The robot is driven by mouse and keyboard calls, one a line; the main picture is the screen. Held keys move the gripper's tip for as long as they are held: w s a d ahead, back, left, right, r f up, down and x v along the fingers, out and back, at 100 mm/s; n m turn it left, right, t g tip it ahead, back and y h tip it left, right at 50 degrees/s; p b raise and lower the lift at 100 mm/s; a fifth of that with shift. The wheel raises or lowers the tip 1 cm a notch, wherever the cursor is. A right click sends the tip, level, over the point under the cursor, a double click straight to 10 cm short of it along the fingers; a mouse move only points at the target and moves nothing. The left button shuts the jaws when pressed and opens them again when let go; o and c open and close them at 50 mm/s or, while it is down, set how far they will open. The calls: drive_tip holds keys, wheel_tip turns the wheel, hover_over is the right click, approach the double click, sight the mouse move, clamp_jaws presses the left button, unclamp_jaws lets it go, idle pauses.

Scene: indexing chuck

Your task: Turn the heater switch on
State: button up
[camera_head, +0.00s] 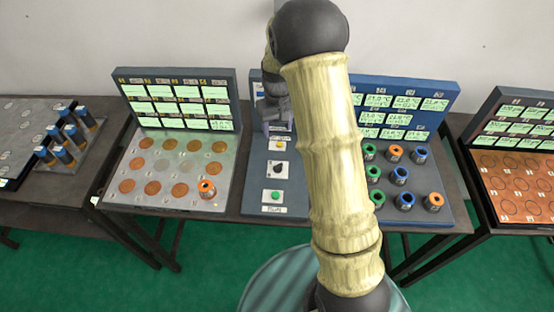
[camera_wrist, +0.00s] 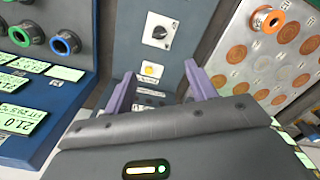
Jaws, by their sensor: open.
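A blue-grey control strip (camera_head: 297,187) runs down the left side of the blue station. It carries a yellow button (camera_head: 277,145), a black rotary switch (camera_head: 278,170) on a white plate and a green button (camera_head: 275,196). Their labels are too small to read, so I cannot tell which is the heater switch. In the wrist view the rotary switch (camera_wrist: 158,33) is beyond the yellow button (camera_wrist: 152,71). My gripper (camera_wrist: 158,70) is open and empty, its purple fingers spread over the strip's upper part. In the head view my arm partly hides the gripper (camera_head: 277,125).
The blue station's display board (camera_head: 395,100) rises at the back. Several ringed cylinders (camera_head: 401,176) stand to the strip's right. A silver plate (camera_head: 125,197) with copper discs lies to its left. Tables with further panels stand at both sides.

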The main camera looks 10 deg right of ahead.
sight(278, 167)
drive_tip(key=shift+f, duration=0.1)
wheel_tip(278, 167, down, 17)
drive_tip(key=p, duration=0.5)
drive_tip(key=shift+f+p, duration=0.1)
drive_tip(key=shift+p, duration=0.2)
drive_tip(key=shift+c, duration=0.3)
drive_tip(key=c, duration=0.9)
